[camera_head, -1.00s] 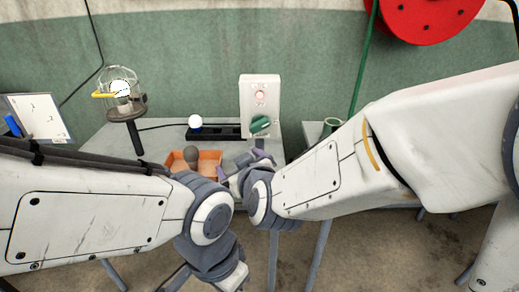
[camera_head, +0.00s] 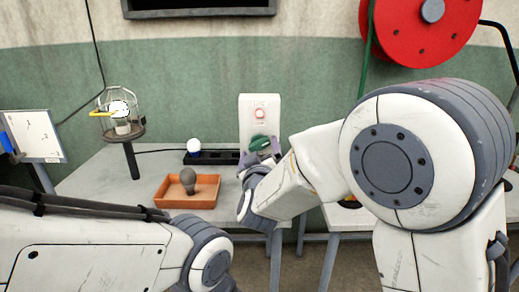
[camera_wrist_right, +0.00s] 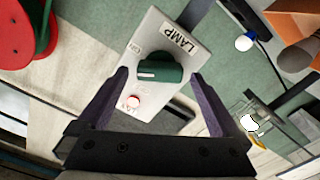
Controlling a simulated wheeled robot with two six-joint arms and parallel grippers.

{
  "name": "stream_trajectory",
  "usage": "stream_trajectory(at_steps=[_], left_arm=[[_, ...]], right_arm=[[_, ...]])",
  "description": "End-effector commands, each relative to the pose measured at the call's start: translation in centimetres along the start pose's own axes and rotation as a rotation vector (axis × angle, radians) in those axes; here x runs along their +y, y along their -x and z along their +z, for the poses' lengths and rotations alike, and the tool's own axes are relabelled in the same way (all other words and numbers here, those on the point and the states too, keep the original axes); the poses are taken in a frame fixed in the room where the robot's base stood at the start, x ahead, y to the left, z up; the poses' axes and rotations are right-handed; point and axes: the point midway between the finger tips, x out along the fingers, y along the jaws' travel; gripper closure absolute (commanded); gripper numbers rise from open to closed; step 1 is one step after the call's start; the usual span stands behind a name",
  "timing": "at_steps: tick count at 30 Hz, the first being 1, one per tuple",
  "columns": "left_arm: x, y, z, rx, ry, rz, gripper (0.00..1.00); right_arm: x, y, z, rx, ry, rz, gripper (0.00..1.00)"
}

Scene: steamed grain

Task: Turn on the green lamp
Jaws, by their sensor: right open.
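A white switch box (camera_head: 259,104) stands at the back of the table, with a green knob (camera_head: 258,142) and a small reddish light (camera_head: 260,113) above it. In the right wrist view the box reads LAMP, and the green knob (camera_wrist_right: 158,69) lies between the tips of my open right gripper (camera_wrist_right: 160,76). I cannot tell whether the fingers touch it. In the head view my right gripper (camera_head: 258,158) is at the knob, partly hidden by its wrist. A caged lamp with a white bulb (camera_head: 121,113) stands at the left. My left gripper is out of view.
An orange tray (camera_head: 206,192) holding a grey bulb (camera_head: 188,180) sits on the grey table (camera_head: 95,185). A black strip (camera_head: 226,157) with a white-and-blue bulb (camera_head: 194,148) lies left of the box. A red reel (camera_head: 400,28) hangs at the upper right.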

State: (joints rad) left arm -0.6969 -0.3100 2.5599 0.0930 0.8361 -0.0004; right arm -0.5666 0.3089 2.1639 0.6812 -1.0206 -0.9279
Motion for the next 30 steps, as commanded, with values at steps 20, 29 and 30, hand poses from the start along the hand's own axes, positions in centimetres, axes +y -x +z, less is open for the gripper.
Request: stream_trajectory(at_steps=[20, 29, 30], left_arm=[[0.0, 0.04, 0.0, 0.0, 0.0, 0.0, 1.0], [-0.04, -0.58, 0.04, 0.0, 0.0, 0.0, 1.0], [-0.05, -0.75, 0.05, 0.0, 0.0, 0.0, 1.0]], right_arm=[[0.01, -1.07, 0.03, 0.0, 0.0, 0.0, 0.81], [-0.07, -1.06, 0.17, 0.0, -0.063, 0.0, 0.81], [-0.09, -1.06, 0.2, 0.0, -0.083, 0.0, 0.81]])
